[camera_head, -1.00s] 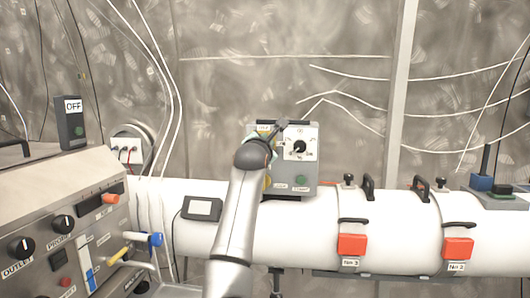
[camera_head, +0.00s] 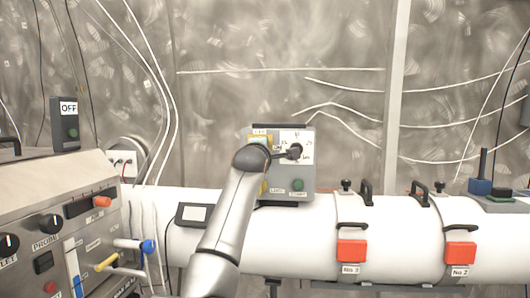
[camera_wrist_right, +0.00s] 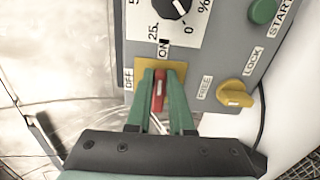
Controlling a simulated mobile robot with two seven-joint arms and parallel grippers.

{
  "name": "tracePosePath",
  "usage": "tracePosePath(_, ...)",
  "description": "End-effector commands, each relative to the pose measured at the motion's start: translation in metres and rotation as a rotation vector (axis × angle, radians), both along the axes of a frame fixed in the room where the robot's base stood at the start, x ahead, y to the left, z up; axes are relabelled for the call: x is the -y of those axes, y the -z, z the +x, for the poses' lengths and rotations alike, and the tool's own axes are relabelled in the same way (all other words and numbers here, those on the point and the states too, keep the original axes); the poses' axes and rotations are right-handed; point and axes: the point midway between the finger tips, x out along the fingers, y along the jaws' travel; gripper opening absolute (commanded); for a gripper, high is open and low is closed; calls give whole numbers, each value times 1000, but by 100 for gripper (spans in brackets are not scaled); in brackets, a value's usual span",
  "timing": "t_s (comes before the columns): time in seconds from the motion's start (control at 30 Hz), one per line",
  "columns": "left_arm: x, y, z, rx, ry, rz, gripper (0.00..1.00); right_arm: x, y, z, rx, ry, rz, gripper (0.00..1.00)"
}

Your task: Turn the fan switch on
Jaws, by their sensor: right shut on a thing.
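The fan switch is a red lever (camera_wrist_right: 158,92) on a yellow plate (camera_wrist_right: 144,70) of a grey control box (camera_head: 314,176). In the right wrist view, the OFF label is left of the plate and the ON label is just above it. My right gripper (camera_wrist_right: 160,80) has its green fingers shut on the red lever, one on each side. The lever lies upright in that view, its top below the ON label. In the head view my right arm hides the lever. My left gripper is in neither view.
The box also carries a black dial (camera_wrist_right: 176,7), a yellow FREE/LOCK knob (camera_wrist_right: 236,94) and a green START button (camera_wrist_right: 262,11). A white pipe (camera_head: 315,240) with red-latched clamps runs below. A grey console (camera_head: 60,215) stands at left.

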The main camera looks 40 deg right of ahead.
Motion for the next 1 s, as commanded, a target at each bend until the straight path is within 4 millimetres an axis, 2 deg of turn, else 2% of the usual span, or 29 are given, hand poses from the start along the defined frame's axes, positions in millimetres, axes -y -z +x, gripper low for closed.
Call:
tracePosePath(0.6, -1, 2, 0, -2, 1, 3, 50, 0, 2, 0, 35, 0, 30, 0)
tracePosePath(0.63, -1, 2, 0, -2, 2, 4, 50, 0, 2, 0, 35, 0, 30, 21)
tracePosePath(0.9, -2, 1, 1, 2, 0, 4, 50, 0, 2, 0, 34, 0, 28, 50)
tracePosePath(1.0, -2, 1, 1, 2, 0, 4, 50, 0, 1, 0, 33, 0, 28, 50)
